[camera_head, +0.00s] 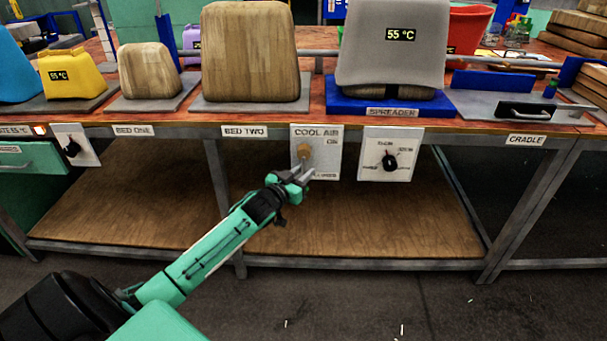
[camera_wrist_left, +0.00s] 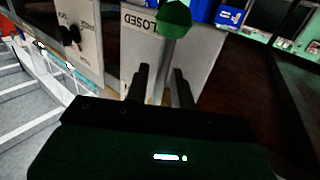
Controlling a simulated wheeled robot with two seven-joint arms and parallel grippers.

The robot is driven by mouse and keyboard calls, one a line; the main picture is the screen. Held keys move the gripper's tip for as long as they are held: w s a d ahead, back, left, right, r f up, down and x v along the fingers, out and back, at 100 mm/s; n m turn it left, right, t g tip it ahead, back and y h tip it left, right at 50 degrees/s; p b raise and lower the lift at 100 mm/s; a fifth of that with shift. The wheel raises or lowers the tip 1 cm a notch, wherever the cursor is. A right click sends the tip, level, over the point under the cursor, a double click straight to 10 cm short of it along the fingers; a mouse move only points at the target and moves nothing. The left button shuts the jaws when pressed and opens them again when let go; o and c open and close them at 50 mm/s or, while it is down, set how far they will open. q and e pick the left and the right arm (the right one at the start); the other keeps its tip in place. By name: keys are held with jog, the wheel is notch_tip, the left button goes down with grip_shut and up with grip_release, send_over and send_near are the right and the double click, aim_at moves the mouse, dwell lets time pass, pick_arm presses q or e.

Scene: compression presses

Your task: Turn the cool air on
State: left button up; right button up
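The COOL AIR panel (camera_head: 328,158) is a pale plate on the bench's front edge, with ON lettered near its top. A tan knob-like part (camera_head: 305,150) shows on it. My left gripper (camera_head: 305,171) is in front of the panel's lower part and hides some of it. In the left wrist view the panel (camera_wrist_left: 200,62) shows CLOSED lettering. There a grey stem with a green faceted head (camera_wrist_left: 173,17) reaches between the two dark fingers of my left gripper (camera_wrist_left: 160,84). The fingers stand apart, with gaps beside the stem. Contact cannot be told. My right gripper is out of view.
A dial panel (camera_head: 388,156) with a black knob is just right of the COOL AIR panel. Another black-knobbed panel (camera_head: 77,146) is at the left. The bench edge (camera_head: 460,124) runs above, and a wooden lower shelf (camera_head: 360,220) lies below.

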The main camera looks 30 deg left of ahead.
pick_arm(q)
jog(key=shift+w, duration=0.2)
grip_shut()
